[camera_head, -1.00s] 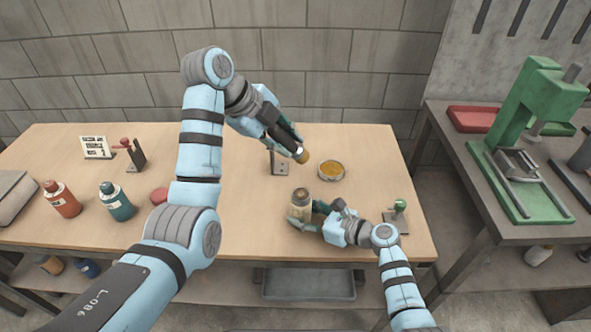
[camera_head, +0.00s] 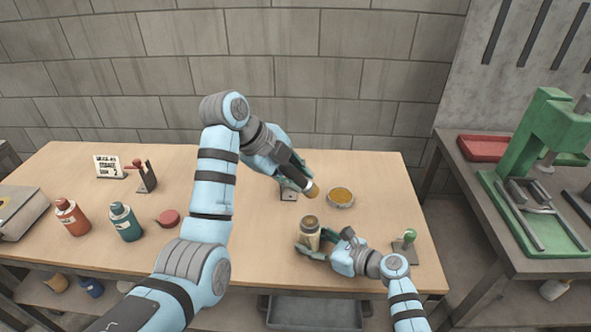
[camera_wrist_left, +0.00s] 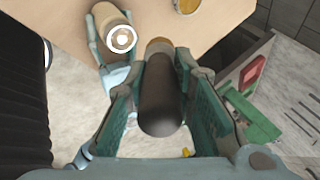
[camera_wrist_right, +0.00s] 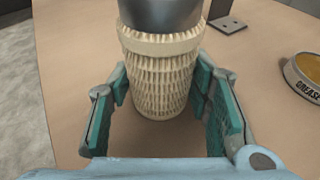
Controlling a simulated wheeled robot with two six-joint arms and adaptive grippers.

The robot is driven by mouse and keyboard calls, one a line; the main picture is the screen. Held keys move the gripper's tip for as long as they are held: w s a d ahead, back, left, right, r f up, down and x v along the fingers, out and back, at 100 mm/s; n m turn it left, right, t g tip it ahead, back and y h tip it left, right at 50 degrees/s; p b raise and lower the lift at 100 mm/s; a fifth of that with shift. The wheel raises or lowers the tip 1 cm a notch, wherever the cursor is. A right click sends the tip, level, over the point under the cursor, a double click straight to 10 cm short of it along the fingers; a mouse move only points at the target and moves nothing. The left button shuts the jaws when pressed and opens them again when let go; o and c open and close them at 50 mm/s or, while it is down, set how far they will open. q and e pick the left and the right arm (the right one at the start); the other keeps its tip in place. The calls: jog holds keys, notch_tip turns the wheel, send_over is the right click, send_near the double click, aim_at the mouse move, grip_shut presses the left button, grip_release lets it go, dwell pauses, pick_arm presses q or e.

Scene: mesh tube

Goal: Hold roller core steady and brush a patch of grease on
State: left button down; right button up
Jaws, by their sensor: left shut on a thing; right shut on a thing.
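The roller core (camera_head: 309,232) stands upright near the front right of the table, a pale ribbed cylinder with a dark upper end. My right gripper (camera_head: 311,247) is shut on it low down; in the right wrist view the pads flank the core (camera_wrist_right: 160,75). My left gripper (camera_head: 296,178) is shut on a brush with a dark handle (camera_wrist_left: 161,100). The round grease tin (camera_head: 341,197) holds amber grease and also shows in the right wrist view (camera_wrist_right: 304,72).
A green-knobbed stand (camera_head: 406,244) is right of my right gripper. Red (camera_head: 71,217) and teal (camera_head: 125,221) bottles and a red round item (camera_head: 168,218) sit at left. A green press (camera_head: 540,160) stands on the right bench.

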pick_arm(q)
jog(key=shift+f, duration=2.75)
jog(key=shift+s+r, duration=0.65)
jog(key=shift+s, duration=2.1)
jog(key=shift+w+f, duration=0.65)
jog(key=shift+w, duration=2.2)
jog(key=shift+r, duration=3.9)
jog(key=shift+s, duration=0.1)
jog(key=shift+s+f, duration=0.35)
jog(key=shift+s, duration=0.45)
